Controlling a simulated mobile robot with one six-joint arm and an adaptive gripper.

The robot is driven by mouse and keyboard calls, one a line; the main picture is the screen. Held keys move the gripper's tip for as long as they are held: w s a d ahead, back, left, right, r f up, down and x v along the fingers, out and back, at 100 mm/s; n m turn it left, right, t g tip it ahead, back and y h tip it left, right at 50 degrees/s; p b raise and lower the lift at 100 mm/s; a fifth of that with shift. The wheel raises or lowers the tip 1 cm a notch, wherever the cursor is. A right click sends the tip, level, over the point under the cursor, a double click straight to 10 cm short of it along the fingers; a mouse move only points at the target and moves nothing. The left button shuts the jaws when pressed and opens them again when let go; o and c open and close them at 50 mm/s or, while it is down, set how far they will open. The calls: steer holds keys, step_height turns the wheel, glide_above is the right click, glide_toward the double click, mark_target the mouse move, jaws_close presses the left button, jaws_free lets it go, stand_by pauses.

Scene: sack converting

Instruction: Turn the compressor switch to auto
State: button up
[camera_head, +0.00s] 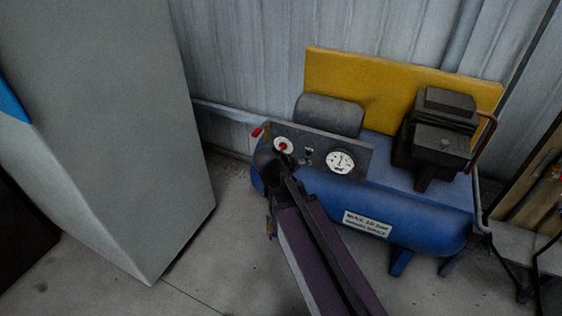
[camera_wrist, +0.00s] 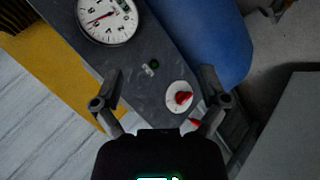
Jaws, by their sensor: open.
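The blue compressor (camera_head: 310,195) stands against the wall with a dark control panel (camera_head: 313,148) on top. The panel carries a red switch knob on a white round plate (camera_head: 284,145) and a white dial gauge (camera_head: 340,161). In the wrist view the red switch (camera_wrist: 183,98) on its white plate lies between my open gripper fingers (camera_wrist: 162,96), closer to the right finger. Contact with the knob cannot be told. The gauge (camera_wrist: 107,16) is at the top left of that view. In the head view my arm hides the gripper tips and part of the panel below the switch.
A yellow board (camera_head: 385,85) stands behind the compressor and a dark motor block (camera_head: 437,135) sits on its right end. A tall grey cabinet (camera_head: 110,130) stands at the left. A red lever (camera_head: 257,132) sticks out beside the panel's left end. Bare floor (camera_head: 225,250) lies between cabinet and compressor.

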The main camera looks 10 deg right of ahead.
steer(key=w+a+f+n+t+h+b, duration=0.25)
steer(key=w+f+t+b, duration=0.2)
steer(key=b, duration=0.55)
steer(key=n+t+b, duration=0.5)
steer(key=b, duration=0.4)
glide_toward(282, 148)
steer(key=s+a+f, duration=0.1)
steer(key=s+a, duration=0.2)
steer(key=shift+w+f+m, duration=0.1)
steer(key=shift+w+m, duration=0.05)
steer(key=shift+m, duration=0.1)
steer(key=shift+w+d, duration=0.1)
steer(key=shift+d, duration=0.05)
steer(key=x, duration=1.3)
steer(key=shift+w+d, duration=0.2)
steer(key=shift+d, duration=0.05)
steer(key=c, duration=1.2)
